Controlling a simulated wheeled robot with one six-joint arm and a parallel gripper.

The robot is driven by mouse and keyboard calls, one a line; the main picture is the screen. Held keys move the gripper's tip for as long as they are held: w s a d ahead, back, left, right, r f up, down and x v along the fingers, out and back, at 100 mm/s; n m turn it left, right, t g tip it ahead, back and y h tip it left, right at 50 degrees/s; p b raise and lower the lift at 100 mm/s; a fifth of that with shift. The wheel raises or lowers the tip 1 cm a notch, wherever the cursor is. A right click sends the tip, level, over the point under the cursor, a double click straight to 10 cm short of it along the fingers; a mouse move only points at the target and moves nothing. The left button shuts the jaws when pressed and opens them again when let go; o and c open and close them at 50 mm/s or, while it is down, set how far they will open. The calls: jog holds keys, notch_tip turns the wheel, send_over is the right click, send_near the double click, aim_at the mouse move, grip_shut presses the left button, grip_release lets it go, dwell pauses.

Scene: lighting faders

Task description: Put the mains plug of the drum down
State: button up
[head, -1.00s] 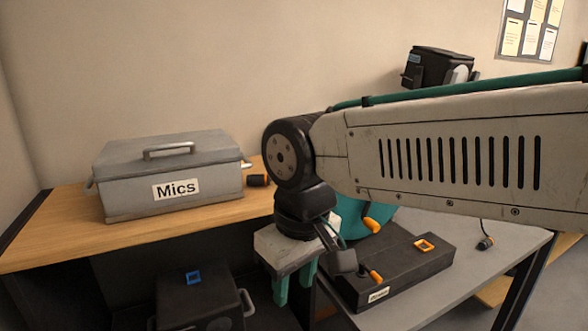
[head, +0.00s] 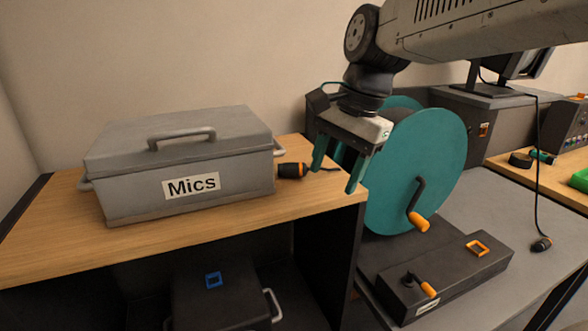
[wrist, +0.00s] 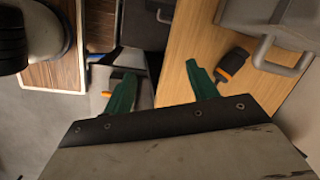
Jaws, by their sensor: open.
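A black plug with an orange band (head: 292,170) lies on the wooden worktop, close to the right end of the Mics box. A short dark lead runs from it to the right, toward the teal cable drum (head: 432,165). The plug also shows in the wrist view (wrist: 231,64), just right of the right finger. My gripper (head: 337,178) is open with its teal fingers pointing down, right of the plug and in front of the drum. Nothing shows between the fingers in the wrist view (wrist: 160,70). My gripper hides part of the drum's left side.
The grey Mics box (head: 190,170) fills much of the worktop (head: 50,232). A dark box with orange parts (head: 450,272) lies on the grey table right of it. Another plug (head: 541,244) rests there on a cord. A black case (head: 222,300) stands below the worktop.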

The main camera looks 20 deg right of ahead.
aim_at(295, 162)
jog(key=w+r+m+y, duration=0.2)
jog(key=w+m, duration=0.7)
jog(key=w, duration=0.2)
jog(key=shift+m, duration=0.4)
jog(key=x, duration=0.2)
jog(key=w+x, duration=0.1)
jog(key=x, duration=0.1)
jog(key=d+x, duration=0.1)
jog(key=x, duration=0.2)
jog(key=shift+w+a+f, duration=0.1)
jog(key=shift+w+f, duration=0.1)
jog(key=shift+w, duration=0.1)
jog(key=c, duration=1.2)
jog(key=shift+o, duration=0.2)
jog(key=shift+r, duration=0.1)
